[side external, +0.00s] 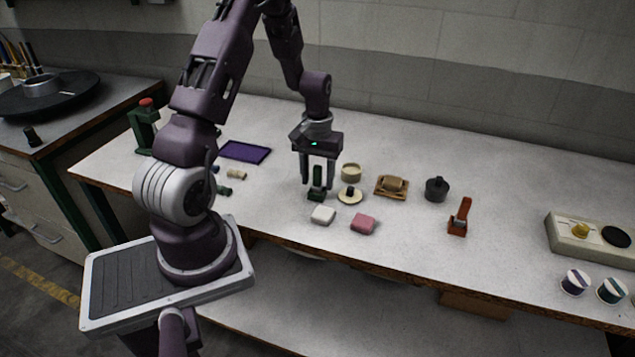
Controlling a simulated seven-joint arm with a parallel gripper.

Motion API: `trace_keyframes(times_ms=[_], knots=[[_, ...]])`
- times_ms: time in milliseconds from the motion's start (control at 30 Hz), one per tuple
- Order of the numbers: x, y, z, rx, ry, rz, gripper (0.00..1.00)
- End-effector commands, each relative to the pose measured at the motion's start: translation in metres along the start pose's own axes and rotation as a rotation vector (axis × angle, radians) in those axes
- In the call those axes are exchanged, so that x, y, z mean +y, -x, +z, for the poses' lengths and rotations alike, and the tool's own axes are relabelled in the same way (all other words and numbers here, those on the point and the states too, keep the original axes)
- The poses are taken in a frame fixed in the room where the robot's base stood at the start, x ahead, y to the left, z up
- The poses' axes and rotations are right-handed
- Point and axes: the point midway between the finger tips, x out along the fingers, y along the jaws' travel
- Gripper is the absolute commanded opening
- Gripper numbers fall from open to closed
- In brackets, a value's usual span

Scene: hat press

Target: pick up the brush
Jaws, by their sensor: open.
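My gripper (317,182) points straight down over the middle of the table, open. A dark green thing (317,194) with a block base and an upright handle stands on the table between its fingers. It may be the brush, but it is too small to be sure. The fingers are on either side of the handle; I cannot tell whether they touch it. An orange-red thing (459,219) with a block base and a tilted handle stands at the right. A tan wooden piece (392,186) lies right of my gripper; its kind is unclear.
Close by on the table (400,250) are a white block (323,215), a pink block (363,224), a cream disc with a black knob (350,195), a round tan tin (351,172) and a dark grey pot (437,189). A purple mat (244,151) lies left.

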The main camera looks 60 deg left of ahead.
Motion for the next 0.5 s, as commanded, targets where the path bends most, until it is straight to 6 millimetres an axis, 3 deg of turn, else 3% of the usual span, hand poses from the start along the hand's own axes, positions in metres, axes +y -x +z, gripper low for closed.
trace_keyframes(times_ms=[167, 400, 500], knots=[[0.0001, 0.0, 0.0, 0.0, 0.0, 0.0, 0.48], [0.0001, 0.0003, 0.0002, 0.0, -0.001, 0.0, 0.01], [0.0001, 0.0004, 0.0001, 0.0, -0.001, 0.0, 0.0]])
